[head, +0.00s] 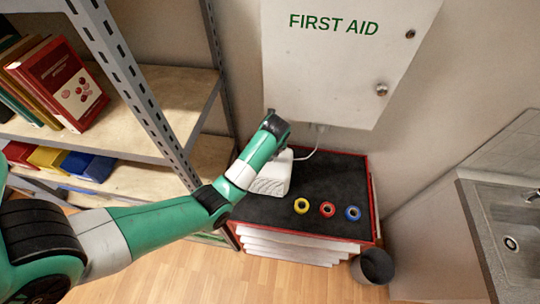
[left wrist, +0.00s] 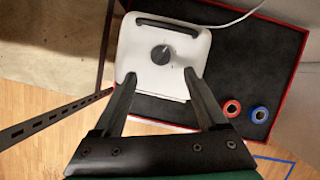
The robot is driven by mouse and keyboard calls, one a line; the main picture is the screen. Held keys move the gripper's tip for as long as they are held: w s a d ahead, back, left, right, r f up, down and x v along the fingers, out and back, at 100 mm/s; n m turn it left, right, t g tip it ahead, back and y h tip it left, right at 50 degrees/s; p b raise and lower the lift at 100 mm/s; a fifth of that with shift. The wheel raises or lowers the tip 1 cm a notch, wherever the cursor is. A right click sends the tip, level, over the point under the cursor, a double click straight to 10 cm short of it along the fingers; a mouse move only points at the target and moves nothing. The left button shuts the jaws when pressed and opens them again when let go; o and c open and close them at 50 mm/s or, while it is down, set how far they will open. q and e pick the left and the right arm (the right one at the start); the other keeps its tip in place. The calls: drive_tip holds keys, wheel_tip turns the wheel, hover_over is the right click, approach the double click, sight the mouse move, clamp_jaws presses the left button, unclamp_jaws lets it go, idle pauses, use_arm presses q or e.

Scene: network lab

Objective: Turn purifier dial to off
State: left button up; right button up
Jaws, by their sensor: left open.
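The white purifier (head: 270,181) stands on the black top of a red-edged tool cabinet, partly hidden behind my left arm in the head view. Contact with the dial is not visible. My right gripper is not in view.
Yellow (head: 301,206), red (head: 327,209) and blue (head: 353,213) tape rolls lie on the cabinet top (head: 325,178). A first aid box (head: 345,60) hangs above. A metal shelf post (head: 130,85) stands left. A cable (head: 313,150) runs behind the purifier.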

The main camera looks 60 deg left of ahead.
use_arm(q)
drive_tip(key=b+x, duration=0.1)
drive_tip(key=x, duration=0.6)
drive_tip(key=shift+w+a+f, duration=0.1)
drive_tip(key=shift+a+f, duration=0.05)
drive_tip(key=shift+f, duration=0.2)
clamp_jaws()
